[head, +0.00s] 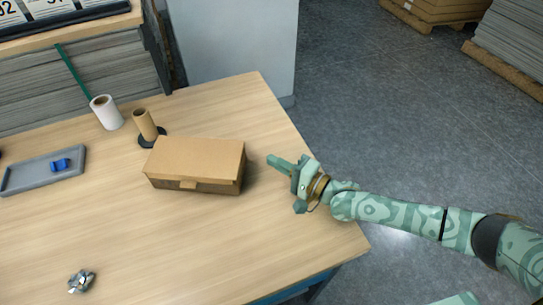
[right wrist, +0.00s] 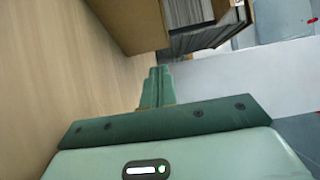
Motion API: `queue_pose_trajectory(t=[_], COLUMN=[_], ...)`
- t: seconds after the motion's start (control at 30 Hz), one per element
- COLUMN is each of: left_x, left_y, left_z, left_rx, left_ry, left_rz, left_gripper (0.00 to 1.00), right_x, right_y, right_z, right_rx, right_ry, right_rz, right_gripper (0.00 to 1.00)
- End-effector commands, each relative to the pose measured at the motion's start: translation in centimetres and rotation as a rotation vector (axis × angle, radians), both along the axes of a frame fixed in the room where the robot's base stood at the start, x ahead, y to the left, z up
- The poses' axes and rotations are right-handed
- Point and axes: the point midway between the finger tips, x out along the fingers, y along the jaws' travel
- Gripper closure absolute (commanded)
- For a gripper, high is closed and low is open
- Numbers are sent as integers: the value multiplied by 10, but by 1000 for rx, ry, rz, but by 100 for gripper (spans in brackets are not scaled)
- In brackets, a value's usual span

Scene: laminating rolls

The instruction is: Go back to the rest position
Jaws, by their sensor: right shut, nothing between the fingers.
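My right gripper (head: 272,160) reaches in from the right over the table's right edge. Its fingers are together and hold nothing. They point at the right side of a closed cardboard box (head: 195,160), with a small gap between. In the right wrist view the shut fingers (right wrist: 157,85) show in the middle, and the box (right wrist: 128,22) is ahead of them at the top. My left gripper does not show in the head view.
The wooden table (head: 130,235) holds a white roll (head: 106,112), a brown cardboard core (head: 146,124) on a dark base, a grey tray (head: 35,172) with a blue object (head: 61,165), and a crumpled silvery piece (head: 81,281). The table's front middle is clear. Pallets stand at the back right.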

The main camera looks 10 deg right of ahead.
Motion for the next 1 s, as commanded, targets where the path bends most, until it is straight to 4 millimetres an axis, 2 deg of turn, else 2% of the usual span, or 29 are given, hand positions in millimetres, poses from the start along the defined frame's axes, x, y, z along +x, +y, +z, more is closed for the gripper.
queue_pose_trajectory(t=[0.27, 0.5, 1.0], left_x=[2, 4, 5], left_y=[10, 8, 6], left_z=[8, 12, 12], left_rx=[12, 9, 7], left_ry=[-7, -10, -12], left_rz=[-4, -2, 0], left_gripper=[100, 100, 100], right_x=[-33, -57, -61], right_y=[-32, -54, -58], right_z=[1, 1, 0], right_rx=[-1, 0, 1], right_ry=[1, 0, 0], right_rz=[0, 1, 1], right_gripper=[100, 100, 100])
